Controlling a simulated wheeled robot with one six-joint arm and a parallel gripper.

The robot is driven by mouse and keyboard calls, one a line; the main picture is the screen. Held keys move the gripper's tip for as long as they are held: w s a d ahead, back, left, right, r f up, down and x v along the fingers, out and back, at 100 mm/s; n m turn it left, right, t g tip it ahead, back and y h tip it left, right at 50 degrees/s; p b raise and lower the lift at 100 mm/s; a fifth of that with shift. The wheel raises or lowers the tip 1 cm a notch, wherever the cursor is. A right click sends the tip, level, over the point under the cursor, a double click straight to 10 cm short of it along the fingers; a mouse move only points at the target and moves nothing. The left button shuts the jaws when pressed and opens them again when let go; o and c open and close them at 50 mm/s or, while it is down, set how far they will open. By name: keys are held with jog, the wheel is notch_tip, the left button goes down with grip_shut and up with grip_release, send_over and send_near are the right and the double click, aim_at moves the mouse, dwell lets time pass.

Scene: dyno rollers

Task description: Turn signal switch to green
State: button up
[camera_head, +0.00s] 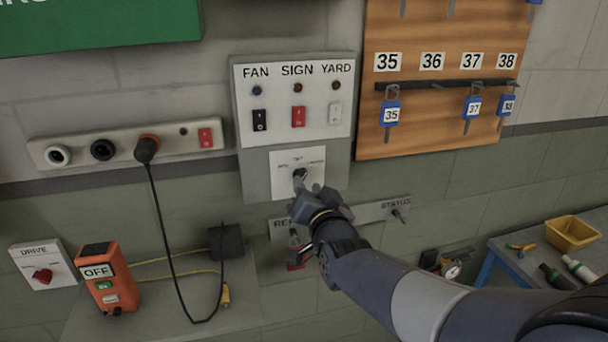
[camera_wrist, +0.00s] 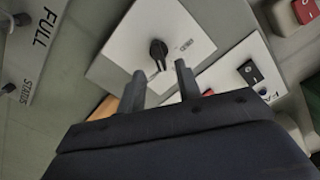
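A black rotary knob (camera_head: 300,174) sits on a white plate (camera_head: 285,160) below the FAN, SIGN and YARD switches. Its labels are too small to read, so I cannot tell whether it is the signal switch or which setting it is on. The knob (camera_wrist: 158,50) shows clearly in the wrist view, just beyond my fingertips. My gripper (camera_wrist: 159,68) is open and empty, its two fingers apart and pointing at the knob. In the head view my gripper (camera_head: 301,190) is just below the knob and partly hides it; contact cannot be told.
The FAN/SIGN/YARD panel (camera_head: 293,75) is directly above. A REP-something/STATUS strip (camera_head: 372,212) runs below, partly behind my arm. A key board (camera_head: 440,60) hangs upper right. A socket strip (camera_head: 80,152) with a plugged cable is left, above an orange box (camera_head: 107,280).

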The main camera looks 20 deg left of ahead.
aim_at(304, 178)
jog(key=shift+p+x, duration=0.5)
jog(key=shift+x, duration=1.65)
jog(key=shift+c, duration=0.2)
jog(key=c, duration=0.6)
jog(key=m+b, duration=0.1)
jog(key=b, duration=0.2)
jog(key=m+b, duration=0.2)
jog(key=b, duration=0.2)
jog(key=shift+d+f+m, duration=0.15)
jog(key=shift+f+m, duration=0.15)
jog(key=shift+c, duration=0.2)
jog(key=shift+r+m+b, duration=0.2)
jog(key=shift+m+b, duration=0.1)
jog(key=shift+b, duration=0.15)
jog(key=o, duration=0.7)
jog(key=shift+w, duration=0.1)
